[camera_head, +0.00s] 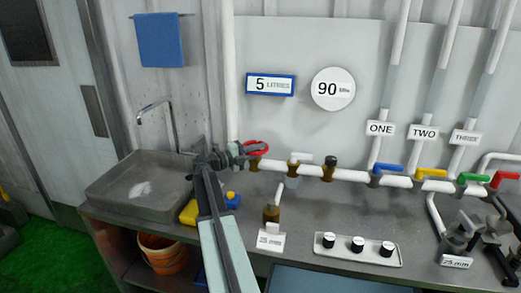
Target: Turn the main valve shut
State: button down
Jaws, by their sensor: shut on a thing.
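The main valve is most likely the one with the red round handwheel (256,147), on the left end of the white horizontal pipe near the sink. My gripper (240,151) is at this handwheel and shut on it. My arm reaches up from the bottom of the picture and hides part of the bench. The gripper covers the wheel's left side, so its exact grip on the rim is hard to see. The brass valve body (254,164) shows just below the wheel.
Blue (384,168), yellow (431,172), green (474,178) and red lever valves (504,178) line the pipe to the right. A sink (140,186) with a tall tap stands left. A knob panel (357,248) and a brass fitting (271,213) sit on the bench.

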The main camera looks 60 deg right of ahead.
jog(key=shift+w+a, duration=0.1)
jog(key=shift+w, duration=0.05)
jog(key=c, duration=1.4)
grip_release()
jog(key=shift+o, duration=0.2)
jog(key=v, duration=0.7)
jog(key=shift+w+a, duration=0.2)
jog(key=shift+a, duration=0.15)
jog(key=shift+f, duration=0.1)
